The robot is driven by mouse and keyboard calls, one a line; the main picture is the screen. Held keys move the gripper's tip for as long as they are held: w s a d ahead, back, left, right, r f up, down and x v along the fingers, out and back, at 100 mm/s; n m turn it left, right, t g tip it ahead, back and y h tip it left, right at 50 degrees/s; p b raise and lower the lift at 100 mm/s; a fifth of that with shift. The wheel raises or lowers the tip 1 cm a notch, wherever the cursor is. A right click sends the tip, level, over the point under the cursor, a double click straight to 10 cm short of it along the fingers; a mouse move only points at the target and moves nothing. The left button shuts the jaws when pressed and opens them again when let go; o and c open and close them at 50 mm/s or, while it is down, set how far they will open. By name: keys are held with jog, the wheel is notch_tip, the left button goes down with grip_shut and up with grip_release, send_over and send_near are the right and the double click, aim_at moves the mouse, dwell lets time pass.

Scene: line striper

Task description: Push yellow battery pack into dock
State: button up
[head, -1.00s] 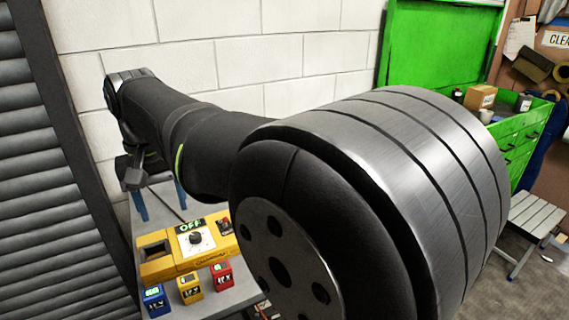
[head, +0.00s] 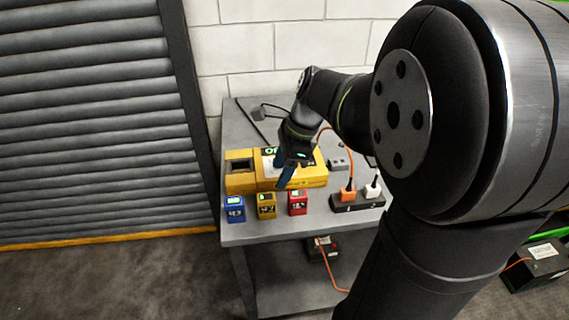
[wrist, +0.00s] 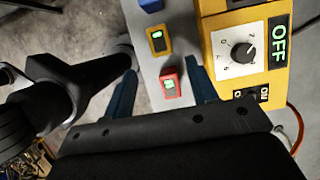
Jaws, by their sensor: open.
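The yellow battery pack (head: 266,207) stands upright on the bench, between a blue pack (head: 235,210) and a red pack (head: 298,203). Behind them is the yellow charger (head: 310,178), with a dark rectangular opening, the dock (head: 240,166), at its left end. My gripper (head: 283,180) is open and empty, fingers pointing down in front of the charger. In the wrist view my gripper's blue fingers (wrist: 160,67) appear either side of the red pack (wrist: 171,86). The yellow pack (wrist: 158,41) is beyond the fingertips. The dock is not visible there.
The charger has a dial (wrist: 243,52) and an OFF display (wrist: 279,41). A power strip (head: 358,200) with orange and white plugs sits at right on the bench (head: 262,233). A roller shutter (head: 90,120) is at left. Bare bench lies in front of the packs.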

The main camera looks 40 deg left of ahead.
aim_at(268, 196)
jog(key=shift+x, duration=4.8)
jog(key=c, duration=0.9)
jog(key=shift+r, duration=0.75)
jog(key=shift+r, duration=1.8)
jog(key=shift+a, duration=0.1)
